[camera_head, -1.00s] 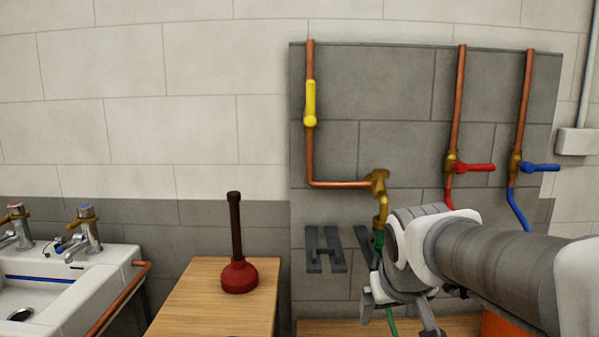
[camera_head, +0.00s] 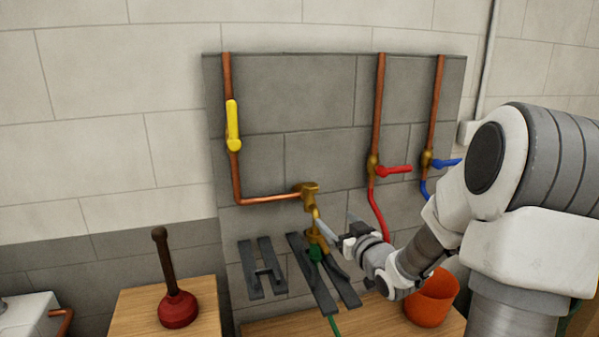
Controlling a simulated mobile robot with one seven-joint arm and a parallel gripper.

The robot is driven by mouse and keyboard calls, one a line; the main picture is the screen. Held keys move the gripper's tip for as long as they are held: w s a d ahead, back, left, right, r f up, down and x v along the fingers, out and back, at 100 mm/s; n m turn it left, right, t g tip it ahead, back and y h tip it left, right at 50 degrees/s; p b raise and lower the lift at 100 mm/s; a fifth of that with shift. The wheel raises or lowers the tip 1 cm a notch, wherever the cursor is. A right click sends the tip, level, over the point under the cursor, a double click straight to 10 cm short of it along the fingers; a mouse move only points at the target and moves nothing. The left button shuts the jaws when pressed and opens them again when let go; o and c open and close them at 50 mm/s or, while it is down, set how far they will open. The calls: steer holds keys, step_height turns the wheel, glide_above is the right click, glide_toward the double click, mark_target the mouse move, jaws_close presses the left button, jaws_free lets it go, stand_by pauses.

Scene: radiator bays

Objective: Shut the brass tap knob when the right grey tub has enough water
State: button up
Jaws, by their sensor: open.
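The brass tap (camera_head: 308,190) sits at the end of the copper pipe on the grey wall panel, with its spout bending down to a green hose fitting (camera_head: 316,253). A separate knob on it is hard to make out. My gripper (camera_head: 326,241) is open beside the lower part of the tap, coming from the right. Its fingers overlap the spout and hose fitting in the picture, and I cannot tell whether they touch. No grey tub is in view, so its water level cannot be seen.
A yellow lever (camera_head: 233,126), a red lever (camera_head: 394,170) and a blue lever (camera_head: 446,163) are on pipes around the tap. An orange bucket (camera_head: 433,297) stands below right, partly behind my arm. A plunger (camera_head: 178,308) stands on a wooden top at left.

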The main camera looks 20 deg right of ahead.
mark_target(314, 191)
steer(key=shift+t, duration=0.5)
steer(key=w, duration=0.5)
steer(key=w+r+p, duration=0.1)
steer(key=w, duration=1.1)
steer(key=shift+w+a+r+p, duration=0.15)
steer(key=shift+a+r+p, duration=0.1)
steer(key=shift+a+p, duration=0.15)
steer(key=c, duration=1.4)
steer(key=shift+o, duration=0.2)
steer(key=shift+f, duration=0.1)
